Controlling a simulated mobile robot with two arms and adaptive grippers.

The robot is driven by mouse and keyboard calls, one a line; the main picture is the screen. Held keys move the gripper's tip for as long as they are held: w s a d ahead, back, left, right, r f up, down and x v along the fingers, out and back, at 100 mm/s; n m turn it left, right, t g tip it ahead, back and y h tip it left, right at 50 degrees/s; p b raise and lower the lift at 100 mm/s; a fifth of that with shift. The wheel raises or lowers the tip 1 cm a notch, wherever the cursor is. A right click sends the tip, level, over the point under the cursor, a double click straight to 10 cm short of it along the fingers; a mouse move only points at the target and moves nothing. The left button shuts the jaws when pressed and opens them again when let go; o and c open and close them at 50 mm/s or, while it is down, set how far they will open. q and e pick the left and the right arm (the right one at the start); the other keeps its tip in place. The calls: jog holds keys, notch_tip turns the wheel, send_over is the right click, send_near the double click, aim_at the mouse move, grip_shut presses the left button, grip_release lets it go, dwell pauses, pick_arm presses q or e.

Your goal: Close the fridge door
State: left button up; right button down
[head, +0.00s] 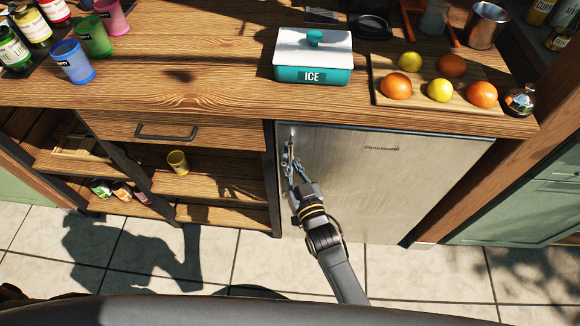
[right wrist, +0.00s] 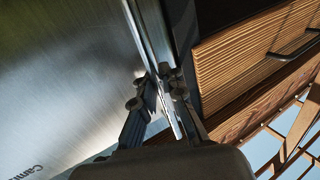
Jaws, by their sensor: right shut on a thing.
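The small fridge has a brushed-steel door (head: 375,185) under the right part of the wooden counter. The door looks flush or nearly flush with the counter front; a small gap cannot be ruled out. Its vertical metal handle (head: 291,138) is at the door's left edge. My right gripper (head: 293,166) is shut on the handle. In the right wrist view the fingers of my right gripper (right wrist: 164,90) are on either side of the metal handle (right wrist: 151,32), with the door (right wrist: 70,80) to the left. My left gripper is not in view.
A teal ICE box (head: 312,75) and a cutting board (head: 383,98) with fruit stand on the counter above. Left of the fridge are a drawer (head: 200,133) and open shelves with a yellow cup (head: 178,162). The tiled floor (head: 430,275) in front is clear.

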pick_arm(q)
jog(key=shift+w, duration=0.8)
pick_arm(e)
jog(key=c, duration=1.4)
grip_release()
jog(key=shift+w, duration=0.2)
jog(key=shift+c, duration=0.2)
jog(key=shift+s+d, duration=0.15)
jog(key=shift+s, duration=0.1)
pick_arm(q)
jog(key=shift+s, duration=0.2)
pick_arm(e)
jog(key=v, duration=1.1)
jog(key=shift+s, duration=0.3)
